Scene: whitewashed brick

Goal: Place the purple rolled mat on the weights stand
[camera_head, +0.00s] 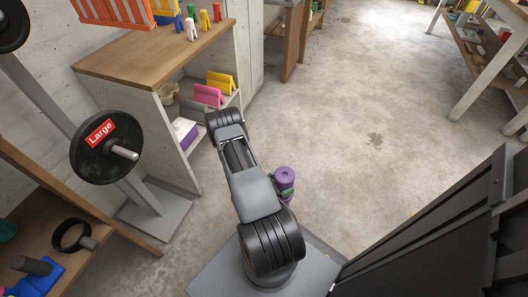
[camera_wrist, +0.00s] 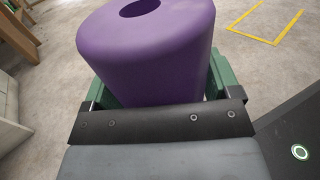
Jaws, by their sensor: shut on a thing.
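The purple rolled mat (camera_head: 285,177) stands roughly upright beside my arm in the head view. In the wrist view the mat (camera_wrist: 150,50) fills the upper middle, with the hole in its end showing. My gripper (camera_wrist: 160,84) is shut on it, with a green finger on each side; in the head view the gripper (camera_head: 286,193) is mostly hidden by my arm. The weights stand (camera_head: 148,190) is at the left, a grey post on a flat base. A black weight plate (camera_head: 88,160) labelled "Large" hangs on its peg (camera_head: 124,153).
A wooden-topped cabinet (camera_head: 140,52) holds small coloured figures and shelf items. A wooden shelf (camera_head: 40,225) with a black ring (camera_head: 72,236) is at lower left. Another shelf unit (camera_head: 480,60) stands at upper right. The concrete floor (camera_head: 350,110) in the middle is clear.

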